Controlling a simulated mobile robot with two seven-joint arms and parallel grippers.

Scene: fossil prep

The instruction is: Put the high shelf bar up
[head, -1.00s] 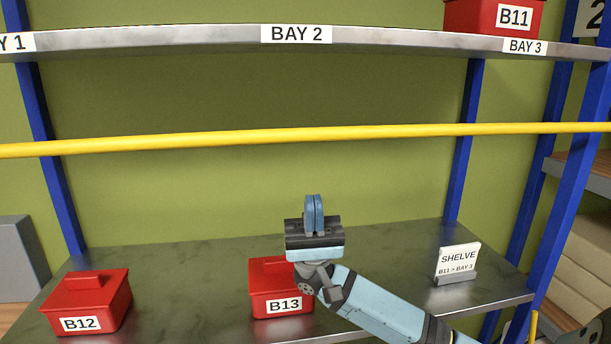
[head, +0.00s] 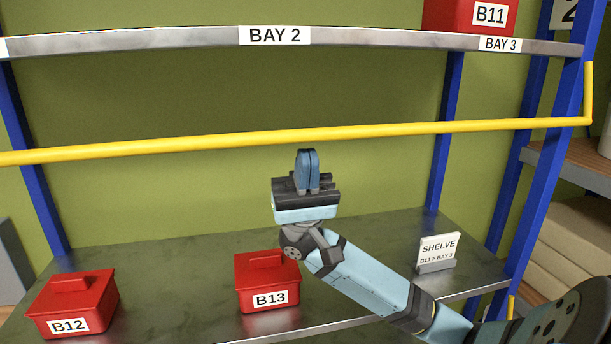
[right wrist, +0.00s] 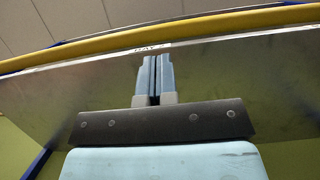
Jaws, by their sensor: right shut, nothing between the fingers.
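The yellow shelf bar (head: 400,129) runs across the front of the shelving, below the upper shelf. At its right end it bends upward beside the blue post. It also crosses the top of the right wrist view (right wrist: 130,38). My right gripper (head: 307,155) is shut and empty, fingers pointing up, just below the bar's middle in the head view. Its closed fingers show in the right wrist view (right wrist: 154,62), below the bar in the picture. I cannot tell whether they touch the bar. My left gripper is not in view.
The upper shelf (head: 150,43) carries red box B11 (head: 465,16) at BAY 3. On the lower shelf (head: 190,262) stand red boxes B12 (head: 75,300) and B13 (head: 266,280) and a SHELVE sign (head: 438,250). A blue post (head: 550,190) stands at right.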

